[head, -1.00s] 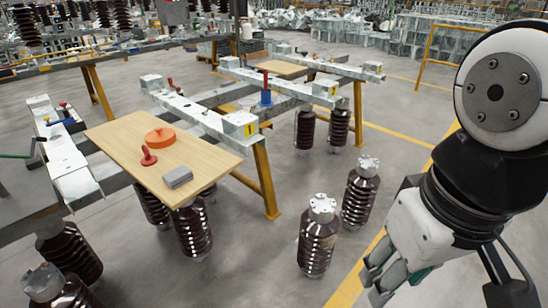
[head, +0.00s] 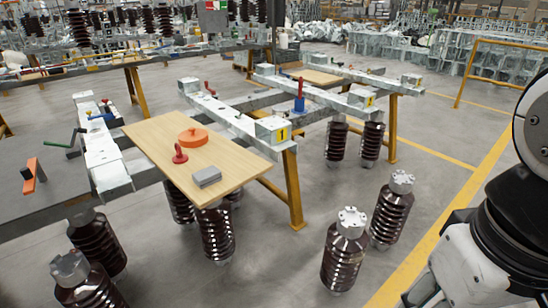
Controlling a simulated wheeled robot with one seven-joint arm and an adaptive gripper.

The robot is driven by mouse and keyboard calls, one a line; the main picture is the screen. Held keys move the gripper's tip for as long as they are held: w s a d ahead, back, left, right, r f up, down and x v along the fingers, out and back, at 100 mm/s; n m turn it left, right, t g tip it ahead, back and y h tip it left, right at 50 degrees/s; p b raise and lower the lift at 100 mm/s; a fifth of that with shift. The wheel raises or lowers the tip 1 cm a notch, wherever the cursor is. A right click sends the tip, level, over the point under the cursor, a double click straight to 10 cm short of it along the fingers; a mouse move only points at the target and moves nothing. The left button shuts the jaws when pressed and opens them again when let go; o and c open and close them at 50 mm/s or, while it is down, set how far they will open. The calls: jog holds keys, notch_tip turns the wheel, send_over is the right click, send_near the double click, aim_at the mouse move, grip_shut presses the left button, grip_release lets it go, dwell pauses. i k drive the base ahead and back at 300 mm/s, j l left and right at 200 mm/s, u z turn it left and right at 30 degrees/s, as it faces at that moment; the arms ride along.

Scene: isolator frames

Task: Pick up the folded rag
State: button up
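The folded rag (head: 207,177) is a small grey stack lying flat on the wooden board (head: 232,167), close to its front edge. A red stamp-like object (head: 180,153) stands just behind and left of it, and an orange round lidded object (head: 193,137) lies further back. Nothing touches the rag. My arm shows at the right edge of the head view, well away from the board. My gripper is out of the picture, below or beyond the lower right edge.
The board rests on a metal frame with yellow legs (head: 293,190). Brown ribbed insulators (head: 345,250) stand on the floor in front and to the right. A grey table with an orange tool (head: 34,174) is at left. Open floor lies right, crossed by yellow lines.

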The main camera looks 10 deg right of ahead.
aim_at(203, 179)
jog(key=i+l+u, duration=0.2)
jog(key=i, duration=0.25)
jog(key=i+l+u, duration=0.2)
jog(key=i, duration=0.3)
jog(key=i+l+u, duration=0.2)
jog(key=i+l, duration=0.15)
jog(key=i, duration=0.05)
